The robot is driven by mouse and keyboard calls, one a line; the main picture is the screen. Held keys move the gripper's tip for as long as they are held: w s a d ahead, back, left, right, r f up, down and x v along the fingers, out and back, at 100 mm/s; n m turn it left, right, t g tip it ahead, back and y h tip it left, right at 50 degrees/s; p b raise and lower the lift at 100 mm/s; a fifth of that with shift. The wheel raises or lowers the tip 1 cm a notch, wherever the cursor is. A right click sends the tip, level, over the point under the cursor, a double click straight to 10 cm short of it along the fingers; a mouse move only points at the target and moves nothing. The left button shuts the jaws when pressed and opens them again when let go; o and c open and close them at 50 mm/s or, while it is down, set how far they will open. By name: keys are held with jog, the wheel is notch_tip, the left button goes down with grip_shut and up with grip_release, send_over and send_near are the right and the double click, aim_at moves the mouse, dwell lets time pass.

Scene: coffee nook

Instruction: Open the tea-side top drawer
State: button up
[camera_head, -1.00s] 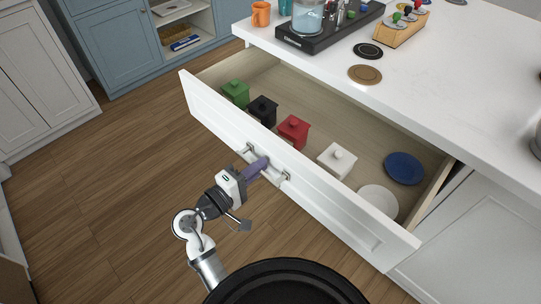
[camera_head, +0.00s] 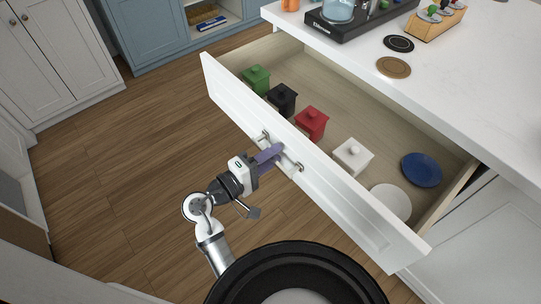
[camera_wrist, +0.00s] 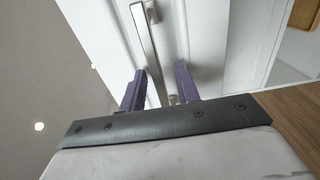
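The white drawer (camera_head: 330,185) stands far out from the counter, its inside in plain view. Its metal bar handle (camera_head: 291,163) is on the front panel and also shows in the wrist view (camera_wrist: 150,50). My gripper (camera_head: 273,153) is at the handle. In the wrist view its two purple fingers (camera_wrist: 160,85) are apart, one on each side of the bar, with gaps visible between bar and fingers.
The drawer holds a green (camera_head: 256,79), a black (camera_head: 282,99), a red (camera_head: 311,123) and a white canister (camera_head: 352,156), a blue plate (camera_head: 421,170) and a white plate (camera_head: 390,202). Wood floor (camera_head: 130,150) is clear at left. The countertop (camera_head: 465,90) overhangs behind.

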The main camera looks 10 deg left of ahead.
jog(key=b+v, duration=0.2)
jog(key=v, duration=1.1)
jog(key=shift+s+a, duration=0.25)
jog(key=shift+s, duration=0.1)
